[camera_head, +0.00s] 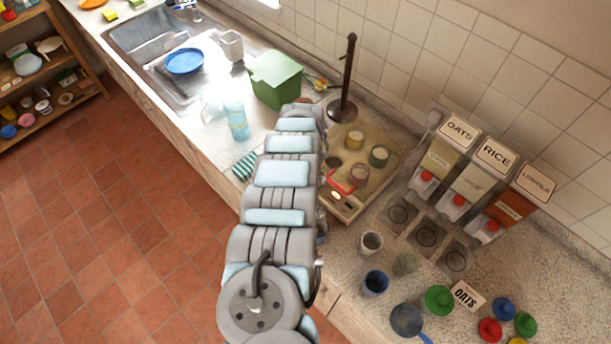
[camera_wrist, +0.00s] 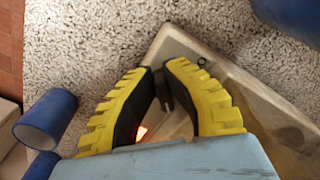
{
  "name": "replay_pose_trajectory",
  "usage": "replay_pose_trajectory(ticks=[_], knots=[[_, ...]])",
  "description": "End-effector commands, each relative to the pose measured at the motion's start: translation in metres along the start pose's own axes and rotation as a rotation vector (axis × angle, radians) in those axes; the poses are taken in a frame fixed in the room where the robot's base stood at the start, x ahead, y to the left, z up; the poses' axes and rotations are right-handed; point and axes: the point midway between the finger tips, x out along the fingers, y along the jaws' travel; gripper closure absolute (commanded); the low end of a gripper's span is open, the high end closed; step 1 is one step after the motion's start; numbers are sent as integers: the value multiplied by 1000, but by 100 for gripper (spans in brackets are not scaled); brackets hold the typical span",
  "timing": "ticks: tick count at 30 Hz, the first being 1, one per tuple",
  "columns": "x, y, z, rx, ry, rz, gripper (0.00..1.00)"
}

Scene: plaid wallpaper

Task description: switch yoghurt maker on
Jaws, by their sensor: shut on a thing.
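The yoghurt maker (camera_head: 348,207) is a beige tray-like unit on the counter, holding several small jars. A red curved part and a small bright light (camera_head: 336,195) show at its front. In the wrist view its beige edge (camera_wrist: 240,92) runs diagonally, and an orange glow (camera_wrist: 141,132) shows between my fingers. My gripper (camera_wrist: 162,76) has yellow and black fingers, with tips close together on a small dark part (camera_wrist: 163,92) at the yoghurt maker. Whether that part is the switch is not clear. In the head view my arm hides the gripper.
A dark post (camera_head: 347,80) stands behind the yoghurt maker, and a green box (camera_head: 275,80) is to its left. Labelled dispensers (camera_head: 490,180) stand at right. Cups (camera_head: 375,283) and coloured lids (camera_head: 439,300) lie in front. A blue cup (camera_wrist: 45,118) is left in the wrist view.

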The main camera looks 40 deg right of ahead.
Motion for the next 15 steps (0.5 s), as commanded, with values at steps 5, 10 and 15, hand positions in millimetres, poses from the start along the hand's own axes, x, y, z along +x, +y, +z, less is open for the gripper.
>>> replay_pose_trajectory(ticks=[5,10,15], knots=[[1,0,0,15,1,0,100],[1,0,-1,16,1,0,100],[1,0,-1,15,1,0,83]])
